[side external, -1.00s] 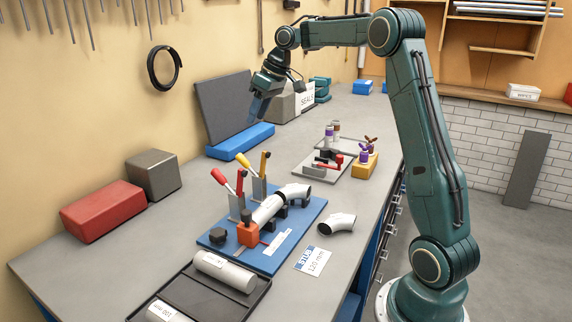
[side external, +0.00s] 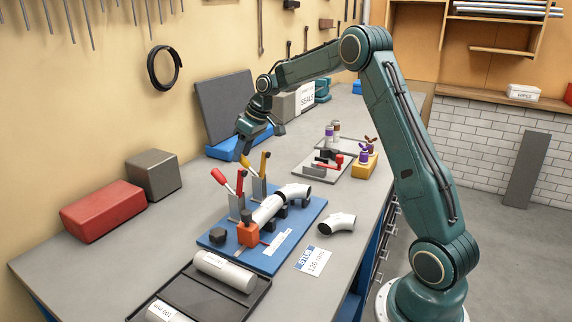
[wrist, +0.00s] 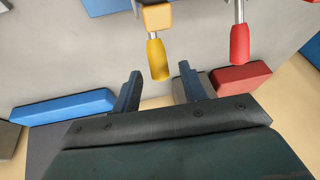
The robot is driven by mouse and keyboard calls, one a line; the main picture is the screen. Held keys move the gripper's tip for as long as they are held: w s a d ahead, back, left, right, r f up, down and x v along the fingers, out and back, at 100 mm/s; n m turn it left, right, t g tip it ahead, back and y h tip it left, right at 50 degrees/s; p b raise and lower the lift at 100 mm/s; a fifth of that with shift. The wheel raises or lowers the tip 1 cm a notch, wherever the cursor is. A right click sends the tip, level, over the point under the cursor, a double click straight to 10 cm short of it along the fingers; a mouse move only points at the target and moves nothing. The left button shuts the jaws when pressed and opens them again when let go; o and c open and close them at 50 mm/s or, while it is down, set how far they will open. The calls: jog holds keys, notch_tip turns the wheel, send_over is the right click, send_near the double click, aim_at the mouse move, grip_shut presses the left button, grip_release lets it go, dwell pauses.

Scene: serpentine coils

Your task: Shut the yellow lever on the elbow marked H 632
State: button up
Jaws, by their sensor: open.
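The yellow lever (side external: 264,163) stands raised on its clamp on the blue fixture plate (side external: 304,219). Its handle also shows in the wrist view (wrist: 157,58), in front of the gap between my fingers. My gripper (side external: 242,157) is open and empty, close to the tip of the yellow handle, with the fingers (wrist: 158,88) on either side of its line. A white elbow (side external: 294,193) sits on the plate at the end of a white pipe (side external: 267,209). Any H 632 marking is too small to read.
A red lever (side external: 222,178) stands beside the yellow one and also shows in the wrist view (wrist: 240,42). A loose white elbow (side external: 337,224) and a card (side external: 313,261) lie right of the plate. A black tray (side external: 190,303) lies in front.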

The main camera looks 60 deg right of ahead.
jog(key=shift+w+a+f, duration=0.1)
jog(key=shift+w+f, duration=0.1)
jog(key=shift+f, duration=0.3)
grip_shut()
